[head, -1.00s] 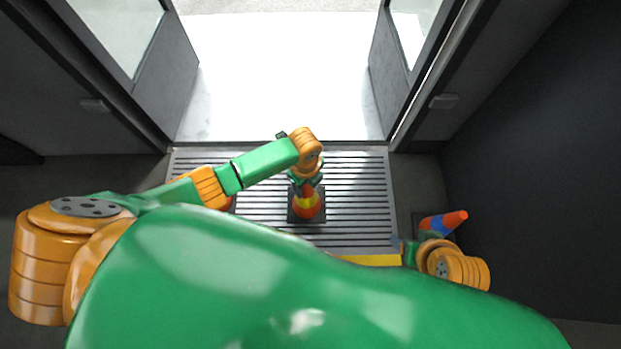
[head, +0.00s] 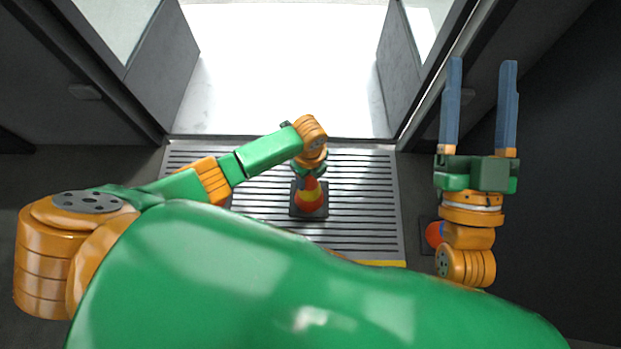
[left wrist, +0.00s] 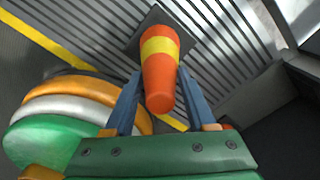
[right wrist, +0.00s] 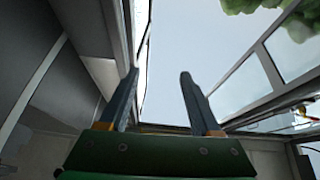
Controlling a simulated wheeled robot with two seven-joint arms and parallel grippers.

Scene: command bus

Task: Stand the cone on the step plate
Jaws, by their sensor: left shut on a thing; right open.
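An orange cone (head: 309,197) with a yellow band and dark square base is over the slatted step plate (head: 362,190), near its middle. My left gripper (head: 310,174) is shut on this cone, around its upper part. In the left wrist view the cone (left wrist: 160,65) sits between the two fingers, its base toward the slats; I cannot tell whether the base touches them. My right gripper (head: 481,65) is open and empty, raised at the right with fingers toward the doorway. The right wrist view shows nothing between its fingers (right wrist: 160,75).
Open door panels (head: 160,60) flank the bright doorway. A yellow strip (head: 380,263) edges the plate's near side. A dark wall (head: 570,200) stands at the right.

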